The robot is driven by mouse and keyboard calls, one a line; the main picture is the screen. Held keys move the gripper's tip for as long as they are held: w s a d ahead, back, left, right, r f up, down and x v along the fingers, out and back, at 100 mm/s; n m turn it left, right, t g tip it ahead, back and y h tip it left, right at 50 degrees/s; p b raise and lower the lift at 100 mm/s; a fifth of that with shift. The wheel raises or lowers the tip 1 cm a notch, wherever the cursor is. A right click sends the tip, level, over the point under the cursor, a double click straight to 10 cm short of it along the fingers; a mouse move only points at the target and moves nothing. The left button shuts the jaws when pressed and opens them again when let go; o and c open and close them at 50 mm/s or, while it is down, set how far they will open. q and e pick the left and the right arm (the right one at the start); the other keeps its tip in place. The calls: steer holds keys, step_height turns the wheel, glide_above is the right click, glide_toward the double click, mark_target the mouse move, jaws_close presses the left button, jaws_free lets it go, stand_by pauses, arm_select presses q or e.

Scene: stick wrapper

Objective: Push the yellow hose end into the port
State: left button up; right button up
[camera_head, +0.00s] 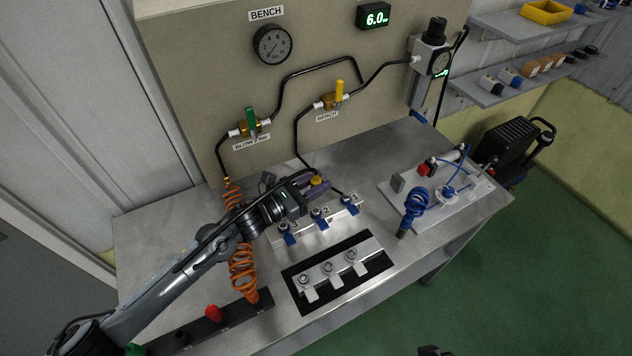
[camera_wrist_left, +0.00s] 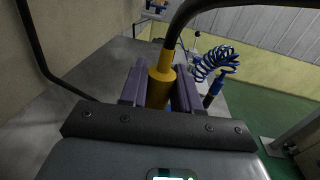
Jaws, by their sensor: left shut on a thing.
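My left gripper (camera_head: 318,183) is shut on the yellow hose end (camera_wrist_left: 160,84), which sits between its two purple fingers. The hose end's top also shows in the head view (camera_head: 317,180). A black hose rises from it and arcs away. The gripper is above the back of a metal manifold block (camera_head: 331,226) with several blue-handled valves, labels 1 and 2 readable. The port itself cannot be made out; the gripper and hose end cover part of the block. Only a dark bit at the bottom edge may belong to my right gripper; its fingers cannot be read.
Orange coiled hose (camera_head: 243,262) hangs beside my left arm. A black-framed fixture (camera_head: 338,273) lies in front of the manifold. Right of it are a blue coiled hose (camera_head: 416,202) and a plate (camera_head: 478,203) with fittings. A panel with gauge (camera_head: 272,44) and valves stands behind.

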arm_select(q)
steer(key=shift+f+b, duration=1.25)
steer(key=shift+f, duration=1.3)
steer(key=shift+b, duration=0.4)
steer(key=shift+b, duration=0.5)
steer(key=shift+f+b, duration=0.5)
steer(key=shift+b, duration=0.05)
steer(key=shift+a+f, duration=0.1)
steer(key=shift+f, duration=0.1)
